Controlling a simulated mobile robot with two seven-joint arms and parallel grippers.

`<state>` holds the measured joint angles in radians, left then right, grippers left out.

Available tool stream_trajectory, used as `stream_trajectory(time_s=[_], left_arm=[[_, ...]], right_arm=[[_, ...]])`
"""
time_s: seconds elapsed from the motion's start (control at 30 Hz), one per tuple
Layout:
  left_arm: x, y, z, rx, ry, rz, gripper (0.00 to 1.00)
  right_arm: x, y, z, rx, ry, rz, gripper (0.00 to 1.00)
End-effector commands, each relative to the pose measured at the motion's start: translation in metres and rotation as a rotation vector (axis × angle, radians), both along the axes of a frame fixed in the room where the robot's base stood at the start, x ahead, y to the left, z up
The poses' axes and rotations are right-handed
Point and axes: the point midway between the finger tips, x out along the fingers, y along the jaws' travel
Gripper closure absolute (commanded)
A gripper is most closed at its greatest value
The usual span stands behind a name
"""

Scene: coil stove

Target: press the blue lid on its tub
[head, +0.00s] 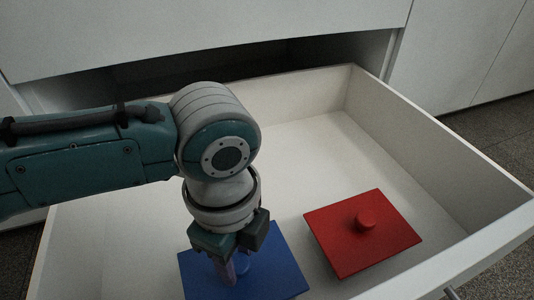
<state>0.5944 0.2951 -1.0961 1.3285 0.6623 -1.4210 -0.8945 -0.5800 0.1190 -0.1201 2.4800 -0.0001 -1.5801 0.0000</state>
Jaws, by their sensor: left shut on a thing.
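The blue lid (279,264) is a flat square in the open drawer, near the bottom edge of the head view, where its near edge is cut off. My left gripper (233,270) reaches down over it, shut on its small blue knob, which the fingers partly hide. The tub of the blue lid is not visible; the lid and my arm cover that spot. I cannot tell whether the lid sits flat on a tub. My right gripper is not in view.
A red square lid (340,225) with a round knob lies to the right of the blue lid. The white drawer (440,160) is pulled out, and its walls rise around both lids. The drawer floor behind the red lid is clear. White cabinet fronts (200,30) stand behind.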

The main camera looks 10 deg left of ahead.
Motion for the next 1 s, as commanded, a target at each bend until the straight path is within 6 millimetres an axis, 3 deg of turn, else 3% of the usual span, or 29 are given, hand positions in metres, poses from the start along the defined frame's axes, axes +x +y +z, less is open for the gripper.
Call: stream_trajectory(time_s=[0.43, 0.47, 0.73, 0.93, 1.0], left_arm=[[-0.0001, -0.0003, -0.0001, -0.001, 0.0, -0.001, 1.0], [0.0, -0.0003, -0.0001, -0.001, 0.0, -0.001, 0.57], [0.0, -0.0003, 0.0, -0.001, -0.001, -0.001, 0.27], [0.0001, -0.0002, 0.0, 0.0, -0.001, -0.001, 0.25], [0.0001, -0.0002, -0.0001, 0.0, 0.0, -0.001, 0.17]], right_arm=[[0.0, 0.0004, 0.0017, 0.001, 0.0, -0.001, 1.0], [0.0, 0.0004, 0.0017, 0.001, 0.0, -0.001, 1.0], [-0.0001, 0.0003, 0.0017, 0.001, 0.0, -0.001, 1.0], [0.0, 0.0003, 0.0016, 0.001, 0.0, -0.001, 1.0], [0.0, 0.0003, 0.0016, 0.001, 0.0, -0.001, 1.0]])
